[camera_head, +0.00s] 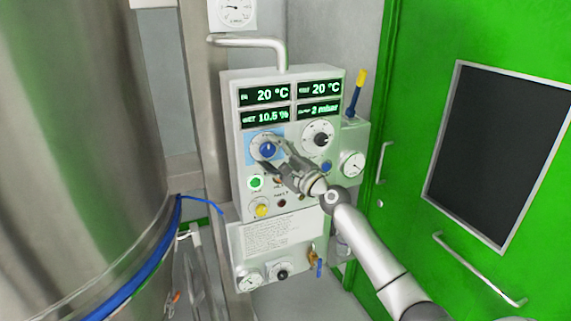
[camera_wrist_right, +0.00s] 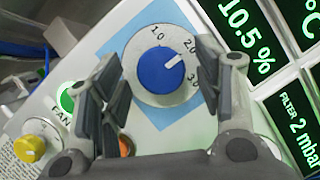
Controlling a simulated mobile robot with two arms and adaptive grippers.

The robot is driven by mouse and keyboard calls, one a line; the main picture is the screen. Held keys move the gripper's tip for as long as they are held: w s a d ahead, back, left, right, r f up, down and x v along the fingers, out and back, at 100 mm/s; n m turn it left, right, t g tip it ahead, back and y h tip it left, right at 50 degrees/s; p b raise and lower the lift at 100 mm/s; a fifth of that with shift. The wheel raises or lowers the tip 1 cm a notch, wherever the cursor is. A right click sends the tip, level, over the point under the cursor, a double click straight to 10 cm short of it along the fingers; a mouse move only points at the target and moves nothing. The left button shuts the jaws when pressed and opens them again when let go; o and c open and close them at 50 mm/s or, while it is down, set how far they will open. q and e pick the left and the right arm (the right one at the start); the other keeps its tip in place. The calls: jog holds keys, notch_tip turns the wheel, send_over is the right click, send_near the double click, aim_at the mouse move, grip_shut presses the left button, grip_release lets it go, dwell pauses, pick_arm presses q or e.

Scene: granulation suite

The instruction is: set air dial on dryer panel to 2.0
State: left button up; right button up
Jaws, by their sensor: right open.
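The air dial has a blue knob (camera_wrist_right: 163,72) on a round white scale marked 1.0, 2.0 and 3.0, set on a light-blue patch. In the wrist view its white pointer lies near 2.0, slightly toward 3.0. The knob also shows in the head view (camera_head: 267,149) at the left of the dryer panel (camera_head: 239,88). My right gripper (camera_head: 277,153) is open in front of the dial. In the wrist view its fingers (camera_wrist_right: 160,77) stand on either side of the knob, with visible gaps. My left gripper is not in view.
A black-centred dial (camera_head: 318,135) sits right of the blue one, below the displays (camera_head: 265,95). A green button (camera_head: 256,182) and a yellow knob (camera_head: 262,210) are lower left. A large steel vessel (camera_head: 70,130) stands at left, a green door (camera_head: 420,130) at right.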

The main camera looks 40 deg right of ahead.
jog(key=v, duration=1.1)
jog(key=shift+s, duration=0.15)
